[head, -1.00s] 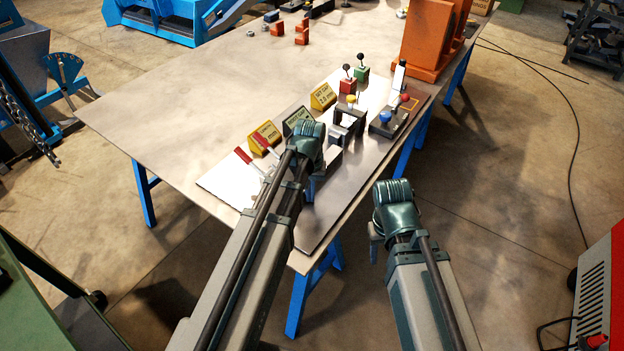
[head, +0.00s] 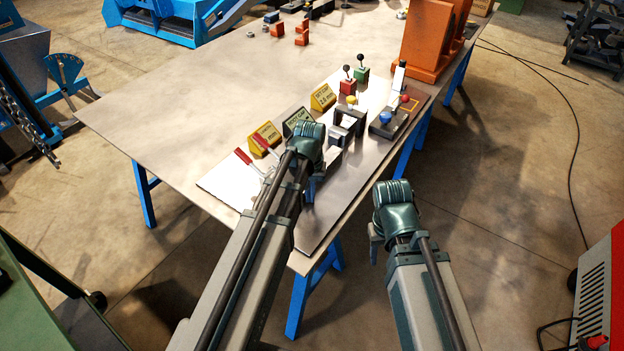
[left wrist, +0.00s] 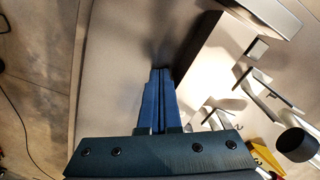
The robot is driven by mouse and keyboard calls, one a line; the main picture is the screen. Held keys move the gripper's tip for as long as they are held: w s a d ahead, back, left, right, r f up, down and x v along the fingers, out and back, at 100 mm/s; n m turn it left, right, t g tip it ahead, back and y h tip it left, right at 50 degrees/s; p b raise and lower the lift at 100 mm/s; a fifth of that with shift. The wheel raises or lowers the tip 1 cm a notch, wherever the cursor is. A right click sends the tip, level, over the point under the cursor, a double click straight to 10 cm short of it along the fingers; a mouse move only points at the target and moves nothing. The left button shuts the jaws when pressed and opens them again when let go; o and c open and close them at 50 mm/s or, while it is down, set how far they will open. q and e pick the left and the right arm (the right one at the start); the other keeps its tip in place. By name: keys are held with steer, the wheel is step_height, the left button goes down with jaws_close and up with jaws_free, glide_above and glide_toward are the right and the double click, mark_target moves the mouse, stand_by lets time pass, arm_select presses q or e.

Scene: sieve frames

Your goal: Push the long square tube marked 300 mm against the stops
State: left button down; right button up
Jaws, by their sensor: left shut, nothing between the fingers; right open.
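My left gripper (head: 311,188) is over the steel plate, partly hidden behind its own wrist in the head view. In the left wrist view its blue fingers (left wrist: 159,98) are together with nothing between them. A grey square-edged bar (left wrist: 203,62), which looks like the long tube, lies just right of the fingers; I cannot tell whether they touch it. In the head view a light grey piece (head: 333,160) shows past my left wrist. No 300 mm marking is readable, and I cannot make out the stops clearly. My right gripper (head: 375,246) is open and empty, off the table's front-right edge.
Yellow label blocks (head: 265,139) and red-handled clamps (head: 243,156) stand left of my left wrist. A dark bridge-shaped fixture (head: 349,122) and a dark box with coloured buttons (head: 388,122) stand beyond it. Large orange brackets (head: 425,45) stand at the back right. The table's left part is clear.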

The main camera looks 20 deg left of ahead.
arm_select(q)
steer(key=shift+w+a, duration=0.25)
steer(key=shift+a, duration=0.3)
steer(key=shift+w+a, duration=0.2)
steer(key=shift+a, duration=0.35)
stand_by(0.7)
steer(key=shift+s+d, duration=0.1)
steer(key=shift+d, duration=0.05)
steer(key=shift+s+d, duration=0.15)
steer(key=shift+d, duration=0.25)
steer(key=shift+r, duration=0.1)
step_height(320, 180, up, 7)
steer(key=p, duration=0.7)
steer(key=s+d+m+y, duration=0.1)
steer(key=s+d+m, duration=0.4)
steer(key=s+d, duration=0.6)
steer(key=s, duration=0.3)
steer(key=shift+s+d+m, duration=0.3)
steer(key=shift+s+m, duration=0.05)
steer(key=shift+m, duration=0.05)
